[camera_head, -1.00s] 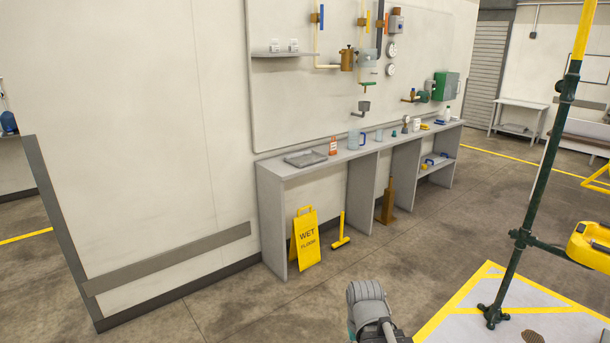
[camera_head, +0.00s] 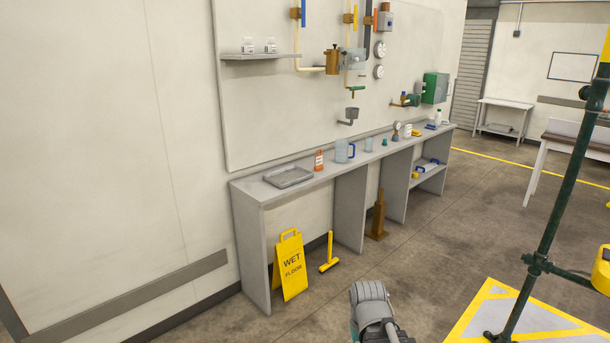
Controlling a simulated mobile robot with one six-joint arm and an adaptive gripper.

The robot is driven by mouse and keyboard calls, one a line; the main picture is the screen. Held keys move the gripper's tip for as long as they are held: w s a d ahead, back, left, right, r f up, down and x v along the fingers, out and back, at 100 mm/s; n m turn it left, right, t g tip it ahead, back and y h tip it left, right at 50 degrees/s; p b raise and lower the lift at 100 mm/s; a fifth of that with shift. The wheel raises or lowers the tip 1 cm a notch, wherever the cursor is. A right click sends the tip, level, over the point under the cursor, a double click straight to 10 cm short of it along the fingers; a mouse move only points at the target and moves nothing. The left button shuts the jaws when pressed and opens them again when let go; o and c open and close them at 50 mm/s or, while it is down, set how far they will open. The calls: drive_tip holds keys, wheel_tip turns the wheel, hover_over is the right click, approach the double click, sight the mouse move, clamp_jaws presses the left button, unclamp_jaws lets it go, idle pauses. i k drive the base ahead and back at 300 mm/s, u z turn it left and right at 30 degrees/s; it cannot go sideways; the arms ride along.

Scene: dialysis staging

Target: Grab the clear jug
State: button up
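The clear jug (camera_head: 342,151), bluish and see-through with a dark blue handle on its right, stands upright on the long grey counter (camera_head: 253,185) against the wall. An orange bottle stands to its left and a smaller clear cup to its right. Part of my own arm shows at the bottom edge of the head view, well short of the counter. My gripper's fingers are not visible.
A grey tray (camera_head: 289,177) lies left of the jug on the counter. A dark green pole (camera_head: 562,190) rises at right. The floor between is clear.

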sight(341, 149)
drive_tip(key=z, duration=0.05)
drive_tip(key=i, duration=3.45)
drive_tip(key=u, duration=0.1)
